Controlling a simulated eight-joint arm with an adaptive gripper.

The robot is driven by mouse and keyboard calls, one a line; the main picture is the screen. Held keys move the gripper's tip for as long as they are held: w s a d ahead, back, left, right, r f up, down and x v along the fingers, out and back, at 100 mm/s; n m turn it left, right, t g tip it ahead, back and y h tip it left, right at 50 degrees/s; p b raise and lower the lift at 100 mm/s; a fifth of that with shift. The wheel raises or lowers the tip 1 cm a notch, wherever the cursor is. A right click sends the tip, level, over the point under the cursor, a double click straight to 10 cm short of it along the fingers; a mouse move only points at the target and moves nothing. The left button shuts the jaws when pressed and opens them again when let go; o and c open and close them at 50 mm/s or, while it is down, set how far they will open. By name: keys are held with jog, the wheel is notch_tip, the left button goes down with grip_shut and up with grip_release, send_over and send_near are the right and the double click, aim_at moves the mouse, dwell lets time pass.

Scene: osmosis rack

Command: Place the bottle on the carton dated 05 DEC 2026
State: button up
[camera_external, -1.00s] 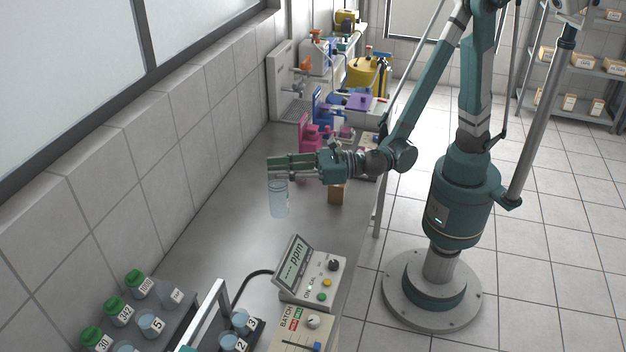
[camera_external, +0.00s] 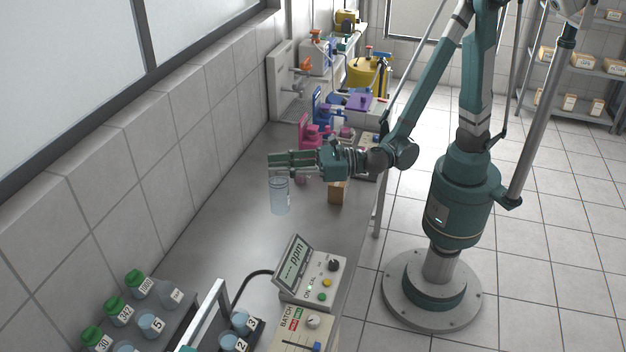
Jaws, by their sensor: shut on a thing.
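My gripper (camera_external: 281,163) is shut on a clear, pale blue bottle (camera_external: 279,197), which hangs upright below the fingers over the grey bench. I cannot tell whether the bottle's base touches the bench. A small brown carton (camera_external: 337,192) stands on the bench to the right of the bottle, below my wrist, partly covered by it. More cartons (camera_external: 569,102) sit on the shelves at the far right. Their dates are too small to read, so I cannot tell which one is dated 05 DEC 2026.
A meter reading ppm (camera_external: 292,260) stands at the bench's front right. A rack of green-capped bottles (camera_external: 115,310) and numbered beakers is at the front left. Pink (camera_external: 312,132) and blue devices stand behind my gripper. The bench (camera_external: 200,230) between is clear.

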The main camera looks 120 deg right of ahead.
jog(key=s+d+r+m+g+h, duration=0.2)
jog(key=s+r, duration=0.1)
jog(key=s, duration=0.5)
jog(key=s+d+r+m+g+h, duration=0.1)
jog(key=s+d+r+g+h, duration=0.1)
jog(key=s, duration=0.7)
jog(key=s+d+r+m+g+h, duration=0.2)
jog(key=s+r+h, duration=0.1)
jog(key=s, duration=0.6)
jog(key=shift+s+d+r+m+g+h, duration=0.3)
jog(key=shift+d+r+g+h, duration=0.1)
jog(key=shift+h, duration=0.2)
jog(key=shift+b, duration=0.3)
jog(key=shift+f+b, duration=1.05)
jog(key=shift+f, duration=1.9)
jog(key=shift+f+b, duration=0.8)
jog(key=shift+f, duration=1.45)
jog(key=o, duration=0.9)
